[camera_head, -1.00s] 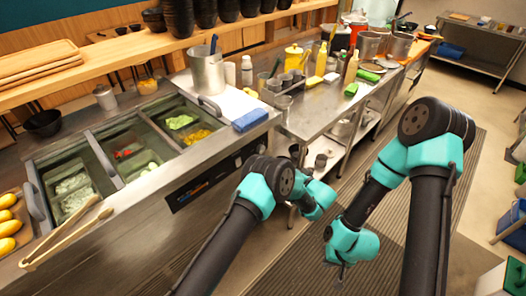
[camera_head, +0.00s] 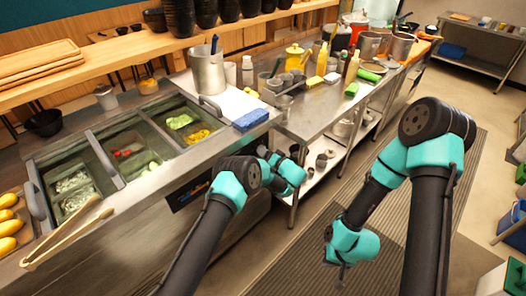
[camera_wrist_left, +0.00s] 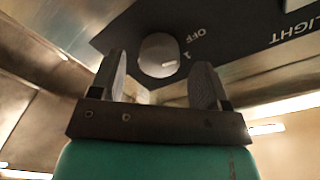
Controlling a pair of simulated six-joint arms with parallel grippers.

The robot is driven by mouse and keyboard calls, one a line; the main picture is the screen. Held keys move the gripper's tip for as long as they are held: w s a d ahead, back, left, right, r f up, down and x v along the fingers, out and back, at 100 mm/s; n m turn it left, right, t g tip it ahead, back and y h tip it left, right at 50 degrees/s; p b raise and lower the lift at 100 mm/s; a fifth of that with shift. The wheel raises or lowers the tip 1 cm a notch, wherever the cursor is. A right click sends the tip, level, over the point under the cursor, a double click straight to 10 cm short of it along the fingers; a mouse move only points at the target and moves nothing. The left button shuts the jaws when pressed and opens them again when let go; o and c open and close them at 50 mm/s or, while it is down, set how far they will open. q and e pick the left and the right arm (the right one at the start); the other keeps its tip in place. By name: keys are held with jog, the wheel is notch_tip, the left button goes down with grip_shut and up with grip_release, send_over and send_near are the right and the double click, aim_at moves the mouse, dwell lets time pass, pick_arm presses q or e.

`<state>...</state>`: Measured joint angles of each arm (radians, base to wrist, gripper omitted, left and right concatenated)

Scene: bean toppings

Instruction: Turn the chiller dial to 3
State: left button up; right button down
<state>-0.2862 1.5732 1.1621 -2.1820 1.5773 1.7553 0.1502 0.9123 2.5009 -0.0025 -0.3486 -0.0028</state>
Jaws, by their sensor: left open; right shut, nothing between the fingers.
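The chiller dial (camera_wrist_left: 158,54) is a round grey knob on the dark control panel (camera_wrist_left: 225,30) in the left wrist view. Its white mark points to the right, close to the printed "1", with "OFF" printed above that. My left gripper (camera_wrist_left: 159,80) is open, with one finger on each side of the dial in the picture; I cannot tell whether either touches it. In the head view my left arm covers the dial, and part of the panel (camera_head: 186,192) shows on the chiller front. My right gripper (camera_head: 342,272) is shut and empty, hanging low over the floor mat.
The chiller's food bins (camera_head: 180,122) lie above the panel, with wooden tongs (camera_head: 65,238) at their front left. A blue sponge (camera_head: 251,120) lies on the counter above my left arm. A steel table (camera_head: 320,105) stands to the right.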

pick_arm(q)
jog(key=shift+x, duration=1.05)
jog(key=c, duration=0.9)
